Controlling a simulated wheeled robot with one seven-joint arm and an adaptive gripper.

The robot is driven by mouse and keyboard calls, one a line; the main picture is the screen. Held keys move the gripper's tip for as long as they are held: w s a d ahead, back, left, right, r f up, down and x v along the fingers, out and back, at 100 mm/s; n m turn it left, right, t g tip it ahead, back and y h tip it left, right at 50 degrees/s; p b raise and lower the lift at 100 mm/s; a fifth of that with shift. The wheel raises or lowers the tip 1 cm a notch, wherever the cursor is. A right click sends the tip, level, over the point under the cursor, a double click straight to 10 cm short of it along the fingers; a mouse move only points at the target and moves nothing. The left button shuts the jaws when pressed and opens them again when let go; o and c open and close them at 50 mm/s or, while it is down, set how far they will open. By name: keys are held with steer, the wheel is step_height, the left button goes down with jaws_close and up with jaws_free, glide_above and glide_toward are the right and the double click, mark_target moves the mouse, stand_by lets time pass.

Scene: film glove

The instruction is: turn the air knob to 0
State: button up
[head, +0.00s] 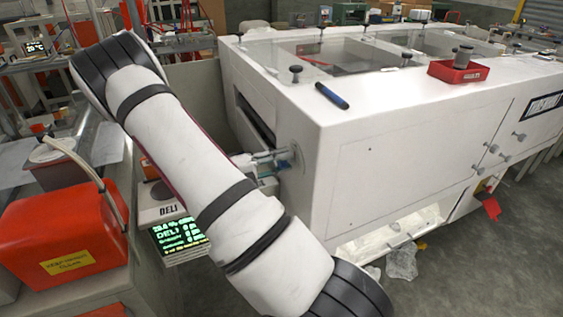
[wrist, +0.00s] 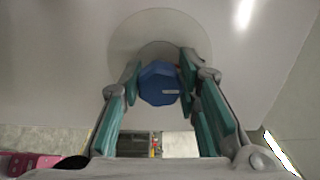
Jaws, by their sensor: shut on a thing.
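The air knob (wrist: 158,84) is a blue, many-sided knob with a short pale line on its face, lying roughly level and right of centre in the wrist view. A round grey disc (wrist: 135,35) shows behind it on the white wall. My gripper (wrist: 161,76) is shut on the knob, with a teal pad on either side. In the head view, my gripper (head: 283,157) is at the end face of the white cabinet (head: 400,140). The knob itself is mostly hidden there by the fingers. No scale numbers are readable around it.
A dark blue pen-like object (head: 332,96) and a red tray (head: 458,72) lie on the cabinet top. A red container (head: 62,235) and a scale with a green-lettered display (head: 178,236) stand at left, close to my arm.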

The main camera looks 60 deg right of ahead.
steer(key=o, duration=1.2)
steer(key=v, duration=1.2)
steer(key=shift+a, duration=0.1)
steer(key=s+a+r+m+t+y, duration=0.4)
steer(key=a+m, duration=0.4)
steer(key=m, duration=0.2)
steer(key=s+a+r+m+t+y, duration=0.5)
steer(key=a+r+m, duration=0.3)
steer(key=m, duration=0.2)
steer(key=s+a+r+m+t+y, duration=0.5)
steer(key=s+a+r+m+y, duration=0.1)
steer(key=a+m, duration=0.2)
steer(key=shift+s+r+m, duration=0.2)
steer(key=shift+r+m, duration=0.2)
steer(key=shift+m, duration=0.5)
